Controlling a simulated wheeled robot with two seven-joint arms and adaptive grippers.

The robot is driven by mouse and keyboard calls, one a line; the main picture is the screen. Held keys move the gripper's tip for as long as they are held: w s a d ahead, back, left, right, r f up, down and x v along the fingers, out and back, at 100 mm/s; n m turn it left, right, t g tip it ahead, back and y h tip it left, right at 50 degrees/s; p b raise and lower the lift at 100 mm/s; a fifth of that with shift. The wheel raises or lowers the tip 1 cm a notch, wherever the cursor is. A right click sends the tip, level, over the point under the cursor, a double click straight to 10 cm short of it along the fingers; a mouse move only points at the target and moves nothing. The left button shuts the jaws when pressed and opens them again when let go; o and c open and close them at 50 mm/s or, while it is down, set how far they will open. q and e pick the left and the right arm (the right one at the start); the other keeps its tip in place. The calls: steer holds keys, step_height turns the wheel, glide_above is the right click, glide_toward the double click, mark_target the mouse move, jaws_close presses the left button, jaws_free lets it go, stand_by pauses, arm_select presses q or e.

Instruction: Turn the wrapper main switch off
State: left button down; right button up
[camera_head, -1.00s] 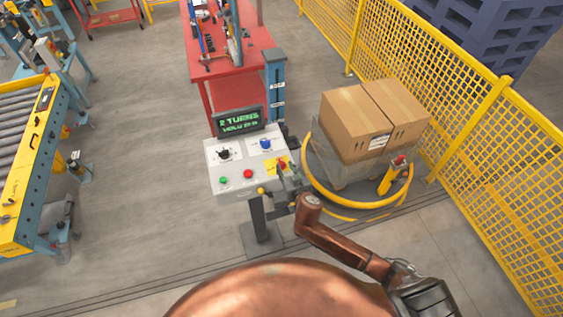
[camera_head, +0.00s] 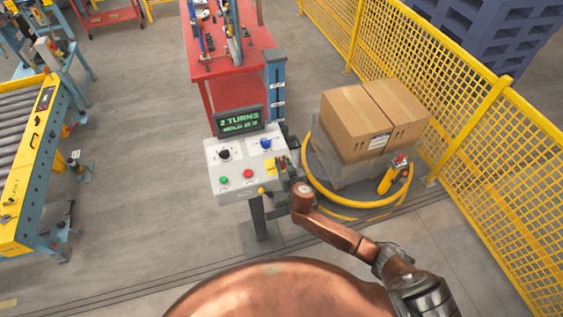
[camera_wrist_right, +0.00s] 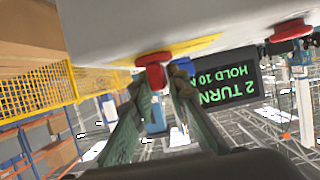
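The wrapper's main switch is a red handle on a yellow plate on the grey control box (camera_head: 232,185). In the head view my right gripper (camera_head: 284,172) covers the red handle, and part of the yellow plate (camera_head: 270,165) shows beside it. In the right wrist view the red handle (camera_wrist_right: 155,72) sits at the fingertips of my right gripper (camera_wrist_right: 163,80), between the two fingers. The fingers are fairly close together there. Whether both press on the handle is unclear. My left gripper is not in view.
The box also carries a black knob (camera_head: 224,154), a blue knob (camera_head: 265,143), a green button (camera_head: 224,180) and a red button (camera_head: 247,174). A display (camera_head: 238,120) stands behind. Wrapped cartons (camera_head: 362,122) stand to the right inside a yellow ring (camera_head: 350,203), near yellow fencing (camera_head: 480,140).

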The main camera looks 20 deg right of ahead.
jaws_close()
